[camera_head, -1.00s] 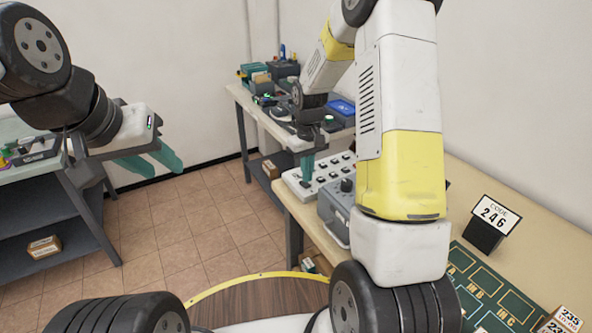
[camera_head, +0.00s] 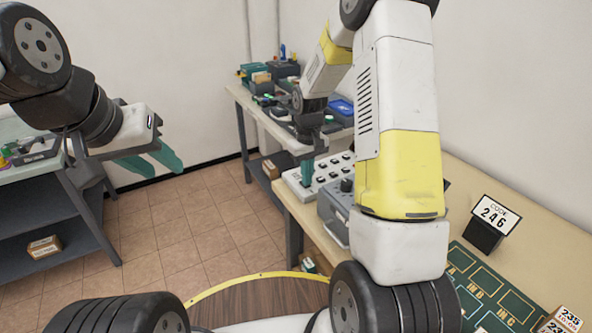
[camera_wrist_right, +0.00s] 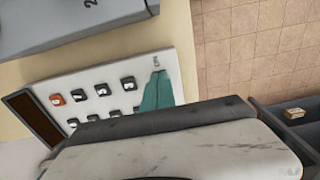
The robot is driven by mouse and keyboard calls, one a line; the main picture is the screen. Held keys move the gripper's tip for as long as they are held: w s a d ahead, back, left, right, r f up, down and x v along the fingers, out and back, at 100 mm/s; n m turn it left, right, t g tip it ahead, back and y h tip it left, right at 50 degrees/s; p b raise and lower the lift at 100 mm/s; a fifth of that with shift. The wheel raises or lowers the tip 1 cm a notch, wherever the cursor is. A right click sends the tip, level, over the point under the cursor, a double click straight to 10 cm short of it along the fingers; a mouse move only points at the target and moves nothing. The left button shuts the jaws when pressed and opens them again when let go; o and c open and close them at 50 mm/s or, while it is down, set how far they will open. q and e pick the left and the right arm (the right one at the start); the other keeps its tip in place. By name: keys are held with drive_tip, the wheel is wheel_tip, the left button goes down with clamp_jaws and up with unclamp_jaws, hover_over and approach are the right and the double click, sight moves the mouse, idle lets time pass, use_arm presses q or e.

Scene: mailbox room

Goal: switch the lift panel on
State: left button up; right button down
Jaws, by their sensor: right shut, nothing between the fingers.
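The lift panel appears to be the white panel with rows of dark buttons (camera_head: 337,167) on the right-hand bench. In the right wrist view the white panel (camera_wrist_right: 100,78) shows several dark buttons, one orange button (camera_wrist_right: 57,99) and a dark screen (camera_wrist_right: 32,119). My right gripper (camera_head: 307,182) is shut and empty, its teal fingers pointing down at the panel's left end. In the wrist view its fingertips (camera_wrist_right: 158,76) are beside a small mark or switch (camera_wrist_right: 156,62) at the panel's end; contact cannot be told. My left gripper (camera_head: 165,168) is open and empty over the floor.
A grey box with a knob (camera_head: 336,208) stands right beside the panel. A code sign reading 246 (camera_head: 490,222) and a green board (camera_head: 490,285) are further along the bench. A second bench (camera_head: 265,112) with bins is behind. A left table (camera_head: 40,176) stands apart.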

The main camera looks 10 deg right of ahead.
drive_tip(key=shift+f, duration=0.35)
drive_tip(key=shift+r, duration=3.55)
